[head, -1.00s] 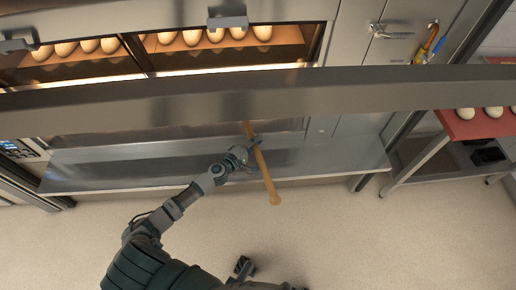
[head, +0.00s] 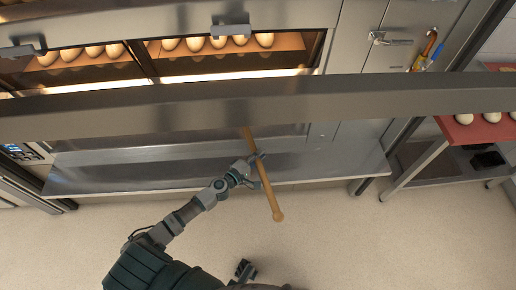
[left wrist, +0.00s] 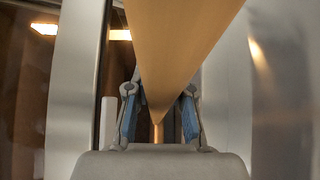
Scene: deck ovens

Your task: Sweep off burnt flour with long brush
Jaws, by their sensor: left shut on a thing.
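My left gripper (head: 254,163) is shut on the wooden handle of the long brush (head: 269,192). The handle runs from behind the steel beam down to a rounded end above the floor. The brush head is hidden. In the left wrist view the handle (left wrist: 182,40) runs between the two blue-padded fingers (left wrist: 159,120). Burnt flour cannot be made out.
A steel beam (head: 300,105) crosses in front of the oven. A steel ledge (head: 320,168) lies below it. Lit oven windows (head: 235,65) show pale loaves. A rack with a red tray (head: 452,132) of loaves stands at right. The floor (head: 370,240) is clear.

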